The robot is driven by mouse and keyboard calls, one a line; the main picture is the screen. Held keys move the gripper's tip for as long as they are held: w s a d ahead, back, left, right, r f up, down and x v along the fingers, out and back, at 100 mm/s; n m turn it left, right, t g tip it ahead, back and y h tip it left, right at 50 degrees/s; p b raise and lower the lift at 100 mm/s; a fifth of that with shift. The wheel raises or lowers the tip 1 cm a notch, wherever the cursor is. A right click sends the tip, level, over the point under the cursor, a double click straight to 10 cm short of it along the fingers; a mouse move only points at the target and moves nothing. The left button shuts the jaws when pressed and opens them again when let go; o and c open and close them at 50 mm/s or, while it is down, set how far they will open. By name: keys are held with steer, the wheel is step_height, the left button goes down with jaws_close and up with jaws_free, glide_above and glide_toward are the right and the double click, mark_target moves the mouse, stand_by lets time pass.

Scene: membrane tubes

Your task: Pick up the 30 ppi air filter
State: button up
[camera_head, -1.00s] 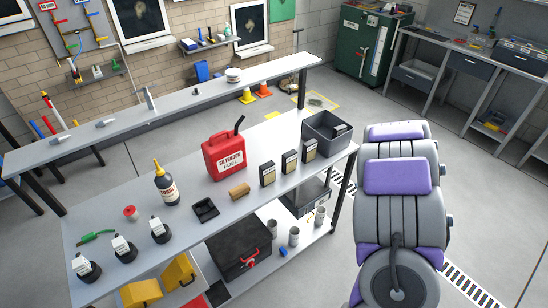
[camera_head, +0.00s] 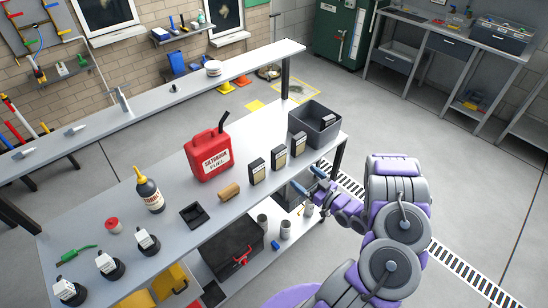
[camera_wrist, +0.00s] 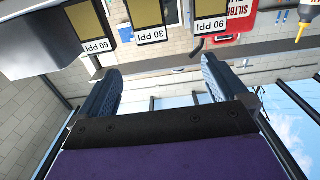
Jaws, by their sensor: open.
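The 30 ppi air filter is the middle of three dark boxes with pale gold faces on the bench. It stands upright in the head view (camera_head: 278,159). The upside-down wrist view shows its label, "30 PPI" (camera_wrist: 149,33), between "60 PPI" and "90 PPI". My gripper (camera_head: 308,181) is off the bench's right side, in front of the row and apart from it. In the wrist view, my gripper (camera_wrist: 160,77) has its two blue fingers wide apart with nothing between them. The 30 ppi filter lies beyond the gap.
The 90 ppi filter (camera_head: 257,172) stands left of the target, near the red fuel can (camera_head: 209,155). The 60 ppi filter (camera_head: 298,145) stands right of it, beside a grey crate (camera_head: 318,133). The bench's near edge and lower shelf are close to my gripper.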

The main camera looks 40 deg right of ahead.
glide_toward(282, 152)
steer(key=w, duration=0.2)
steer(key=w+a+f, duration=0.1)
steer(key=shift+w, duration=0.4)
steer(key=shift+w+a+r, duration=0.15)
steer(key=shift+w+a, duration=0.35)
steer(key=shift+w, duration=0.15)
steer(key=shift+w+r+b, duration=0.1)
steer(key=shift+w+b, duration=0.15)
steer(key=shift+b, duration=0.05)
steer(key=w, duration=0.2)
steer(key=w+d, duration=0.1)
steer(key=w, duration=0.1)
steer(key=shift+w+d, duration=0.1)
steer(key=shift+w, duration=0.15)
steer(key=shift+r, duration=0.1)
steer(key=shift+c, duration=0.2)
steer(key=shift+a, duration=0.35)
steer(key=c, duration=0.3)
steer(key=shift+s+d, duration=0.1)
steer(key=shift+d, duration=0.1)
steer(key=c, duration=0.7)
steer(key=shift+c, duration=0.2)
steer(key=shift+r, duration=0.15)
